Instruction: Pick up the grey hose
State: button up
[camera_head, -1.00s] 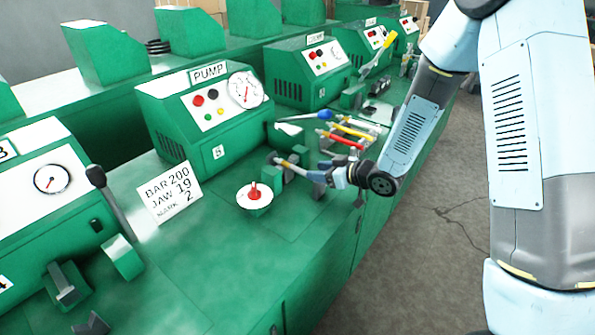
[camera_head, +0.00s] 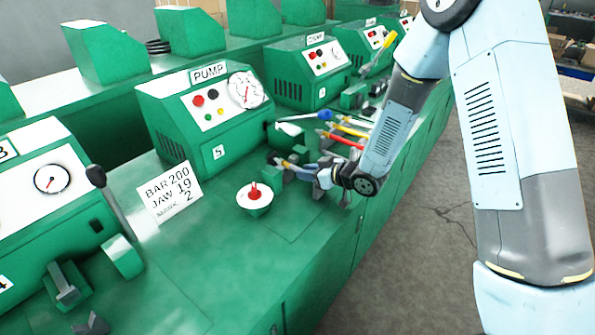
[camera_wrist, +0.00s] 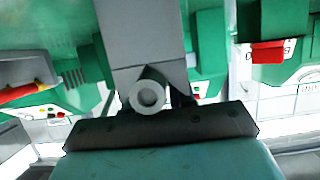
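In the head view my gripper (camera_head: 325,178) is low over the front of the green bench, at the crimper beside the pump station marked 5. In the wrist view a grey ring-shaped end (camera_wrist: 148,95) shows right in front of the dark gripper body, below a grey block (camera_wrist: 145,45). The fingers are mostly hidden, so whether they are closed on it does not show.
Red (camera_head: 343,141) and yellow (camera_head: 352,130) hoses lie just behind my gripper. The pump box (camera_head: 205,110) stands behind left. A white dish with a red knob (camera_head: 254,196) and a sign card (camera_head: 171,192) are to the left. Bare bench lies in front of the dish.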

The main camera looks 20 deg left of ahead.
grip_shut()
jog(key=shift+d, duration=0.1)
jog(key=shift+w+r, duration=0.1)
jog(key=shift+r, duration=0.05)
